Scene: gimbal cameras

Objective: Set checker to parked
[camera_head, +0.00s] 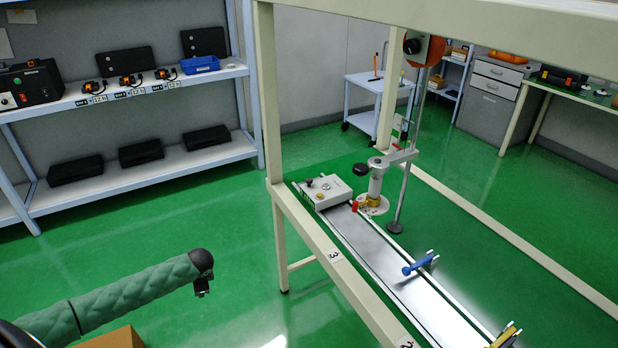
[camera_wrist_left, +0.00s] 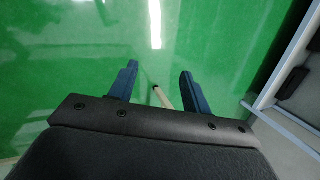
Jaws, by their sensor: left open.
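No part is clearly marked as the checker. On the cream frame a white control box (camera_head: 325,190) with several knobs stands at the far end of a grey rail (camera_head: 385,255). Beside it a grey post fixture (camera_head: 376,182) with a yellowish lower part and a round base stands upright; an arm at its top reaches a tall rod. A blue handle (camera_head: 420,264) sits across the rail. My left gripper (camera_head: 201,290) hangs over the floor, left of the frame and apart from it. In the left wrist view its blue fingers (camera_wrist_left: 159,75) are spread with nothing between them.
The cream frame's post (camera_head: 268,90) and lower beam (camera_head: 330,252) lie between my left arm and the rail. A shelf (camera_head: 130,95) with black units stands at the back left. A cardboard box (camera_head: 115,338) is below my arm. Green floor (camera_head: 235,235) is clear.

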